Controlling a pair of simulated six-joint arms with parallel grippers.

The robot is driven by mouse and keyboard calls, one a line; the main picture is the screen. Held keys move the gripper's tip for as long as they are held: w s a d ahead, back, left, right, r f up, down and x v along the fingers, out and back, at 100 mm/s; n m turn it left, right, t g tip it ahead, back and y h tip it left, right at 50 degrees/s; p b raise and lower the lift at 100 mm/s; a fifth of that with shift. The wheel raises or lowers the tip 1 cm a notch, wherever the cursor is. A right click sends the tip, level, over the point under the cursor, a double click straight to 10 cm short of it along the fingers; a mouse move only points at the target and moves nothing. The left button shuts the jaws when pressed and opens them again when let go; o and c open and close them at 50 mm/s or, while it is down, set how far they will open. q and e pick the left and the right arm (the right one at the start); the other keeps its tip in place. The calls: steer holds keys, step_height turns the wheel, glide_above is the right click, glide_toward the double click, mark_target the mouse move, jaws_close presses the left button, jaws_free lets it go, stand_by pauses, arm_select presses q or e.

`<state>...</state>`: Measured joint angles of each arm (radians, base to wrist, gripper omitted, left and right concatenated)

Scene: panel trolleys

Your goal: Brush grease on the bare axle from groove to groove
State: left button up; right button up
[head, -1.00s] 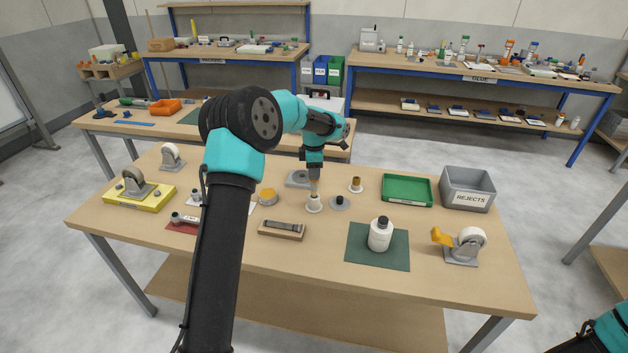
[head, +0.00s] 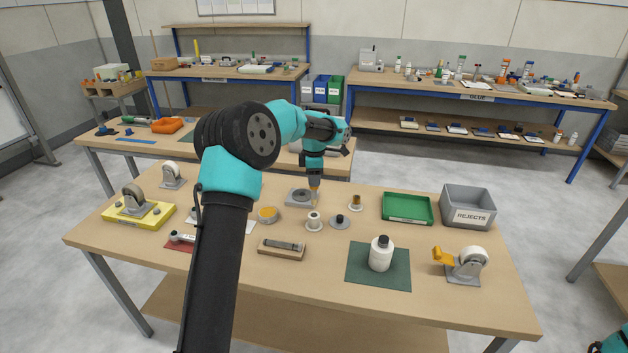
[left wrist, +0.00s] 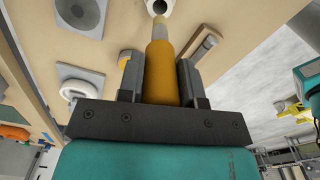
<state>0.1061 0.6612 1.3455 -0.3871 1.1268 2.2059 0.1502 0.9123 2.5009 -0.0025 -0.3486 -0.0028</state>
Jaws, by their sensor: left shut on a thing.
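My left gripper (head: 314,180) is shut on a brush (head: 314,193), upright with its tip down. In the left wrist view the brush (left wrist: 161,72) has an orange handle and a pale shaft between my gripper's fingers (left wrist: 160,82). Its lower end is close to a white holder (head: 314,221) with a dark hole, and appears clear of it. The grey axle (head: 284,244) lies on a wooden block (head: 281,253), nearer the table's front; its grooves are too small to make out. A round tin (head: 268,214) with orange-yellow contents stands left of the holder. My right gripper is out of view.
A grey block with a disc (head: 300,196) stands behind the holder. A grey flanged part (head: 339,222) and a brass-coloured part (head: 356,203) stand to its right. A white bottle (head: 380,255) on a green mat (head: 400,281), green tray (head: 407,221) and rejects bin (head: 468,217) fill the right.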

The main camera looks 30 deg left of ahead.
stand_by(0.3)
arm_select(q)
steer(key=s+a, duration=0.2)
steer(key=a, duration=0.6)
steer(key=s+a, duration=0.3)
steer(key=a, duration=0.6)
steer(key=shift+a+f, duration=0.15)
steer(key=shift+f, duration=0.1)
steer(key=shift+f, duration=2.95)
steer(key=shift+f, duration=0.65)
step_height(320, 180, up, 7)
stand_by(0.8)
steer(key=shift+r, duration=0.1)
stand_by(0.5)
